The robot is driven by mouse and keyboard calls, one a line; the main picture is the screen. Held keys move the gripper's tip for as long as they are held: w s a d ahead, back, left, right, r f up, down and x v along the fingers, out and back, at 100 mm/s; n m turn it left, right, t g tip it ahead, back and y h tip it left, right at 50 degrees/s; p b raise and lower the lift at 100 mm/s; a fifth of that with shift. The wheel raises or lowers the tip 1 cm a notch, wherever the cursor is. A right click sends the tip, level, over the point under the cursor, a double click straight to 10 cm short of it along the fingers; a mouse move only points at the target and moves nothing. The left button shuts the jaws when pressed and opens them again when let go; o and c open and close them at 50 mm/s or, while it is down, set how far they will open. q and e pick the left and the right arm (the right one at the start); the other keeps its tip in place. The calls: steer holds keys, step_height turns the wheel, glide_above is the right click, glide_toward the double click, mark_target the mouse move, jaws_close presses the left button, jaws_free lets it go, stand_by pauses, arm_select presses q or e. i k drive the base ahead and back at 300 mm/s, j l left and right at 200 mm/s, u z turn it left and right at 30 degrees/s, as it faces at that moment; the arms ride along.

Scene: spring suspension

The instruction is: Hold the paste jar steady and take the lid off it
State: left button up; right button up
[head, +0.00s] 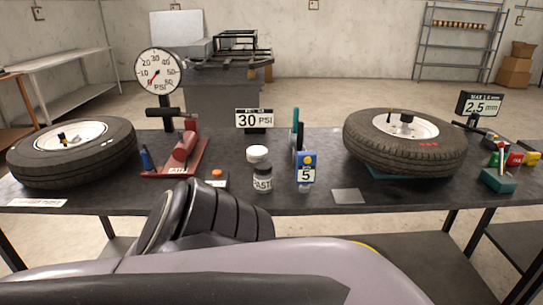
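The paste jar (262,182) stands upright near the middle of the dark workbench, a small dark jar with a white label reading PASTE. A round white lid-like piece (257,153) shows just above and slightly left of it in the head view. Neither gripper's fingers are in view. A large grey and black arm part of mine fills the bottom foreground, in front of the bench's near edge and below the jar.
A red pump (184,148) with a pressure gauge (159,72) stands left of the jar, a blue box marked 5 (306,172) right of it. Tyres lie at left (75,160) and right (400,150). A thin grey plate (348,196) lies near the front edge. Bare bench (325,205) shows around it.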

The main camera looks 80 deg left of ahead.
mark_target(263, 184)
steer(key=u, duration=2.6)
steer(key=i+l, duration=0.15)
steer(key=l, duration=0.15)
steer(key=i+l, duration=0.1)
steer(key=l, duration=0.2)
steer(key=i+l, duration=0.15)
steer(key=l, duration=0.2)
steer(key=i+l, duration=0.15)
steer(key=l, duration=0.15)
steer(key=l+u, duration=0.2)
steer(key=u, duration=0.15)
steer(key=i+l+u, duration=0.1)
steer(key=l+u, duration=0.2)
